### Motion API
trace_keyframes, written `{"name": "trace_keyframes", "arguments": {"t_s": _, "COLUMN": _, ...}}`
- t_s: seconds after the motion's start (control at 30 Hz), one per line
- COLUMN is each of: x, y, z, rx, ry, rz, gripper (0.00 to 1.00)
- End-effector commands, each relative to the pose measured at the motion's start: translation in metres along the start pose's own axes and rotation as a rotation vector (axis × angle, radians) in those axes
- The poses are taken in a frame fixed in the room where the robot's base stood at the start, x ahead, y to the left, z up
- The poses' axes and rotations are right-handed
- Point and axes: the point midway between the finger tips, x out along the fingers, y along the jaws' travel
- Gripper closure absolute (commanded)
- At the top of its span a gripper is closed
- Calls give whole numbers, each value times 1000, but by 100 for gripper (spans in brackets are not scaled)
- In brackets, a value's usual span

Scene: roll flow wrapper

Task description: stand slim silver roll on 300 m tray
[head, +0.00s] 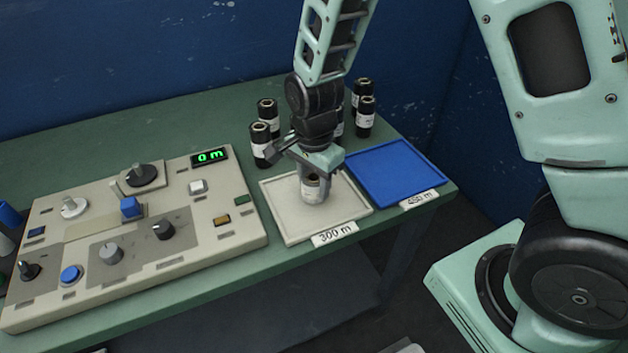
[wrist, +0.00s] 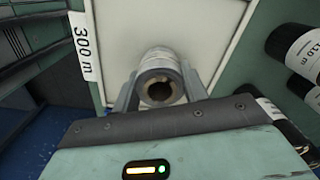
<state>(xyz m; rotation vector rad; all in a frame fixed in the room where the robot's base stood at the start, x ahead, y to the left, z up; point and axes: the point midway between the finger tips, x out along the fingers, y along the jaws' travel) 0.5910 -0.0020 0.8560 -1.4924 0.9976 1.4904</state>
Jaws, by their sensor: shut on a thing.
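The slim silver roll (head: 312,190) is upright over the white tray (head: 282,222) labelled 300 m, in the head view. My gripper (head: 318,178) reaches down from above and is shut on it. In the wrist view the roll (wrist: 160,80) shows its hollow core end-on between the two fingers of my gripper (wrist: 160,92), with the tray's pale floor (wrist: 210,25) beyond. The roll's lower end appears at the tray floor, but I cannot tell whether it touches. The 300 m label (wrist: 82,47) also shows in the wrist view.
A blue tray (head: 395,172) labelled 450 m adjoins on the right. Several black rolls with white labels (head: 260,146) stand behind the trays, close to my gripper. A control panel (head: 225,205) reading 0 m lies left of the white tray.

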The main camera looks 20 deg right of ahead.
Motion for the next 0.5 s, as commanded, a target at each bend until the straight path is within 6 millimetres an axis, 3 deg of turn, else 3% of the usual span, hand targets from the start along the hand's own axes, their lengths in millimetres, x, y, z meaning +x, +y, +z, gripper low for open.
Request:
{"name": "trace_keyframes", "arguments": {"t_s": 0.2, "x": 3, "y": 0, "z": 0, "rx": 0, "ry": 0, "rz": 1, "gripper": 81}}
{"name": "trace_keyframes", "arguments": {"t_s": 0.23, "x": 4, "y": 0, "z": 0, "rx": 0, "ry": 0, "rz": 1, "gripper": 54}}
{"name": "trace_keyframes", "arguments": {"t_s": 0.3, "x": 3, "y": 0, "z": 0, "rx": 0, "ry": 0, "rz": 1, "gripper": 35}}
{"name": "trace_keyframes", "arguments": {"t_s": 0.5, "x": 3, "y": 0, "z": 0, "rx": -1, "ry": 0, "rz": 1, "gripper": 35}}
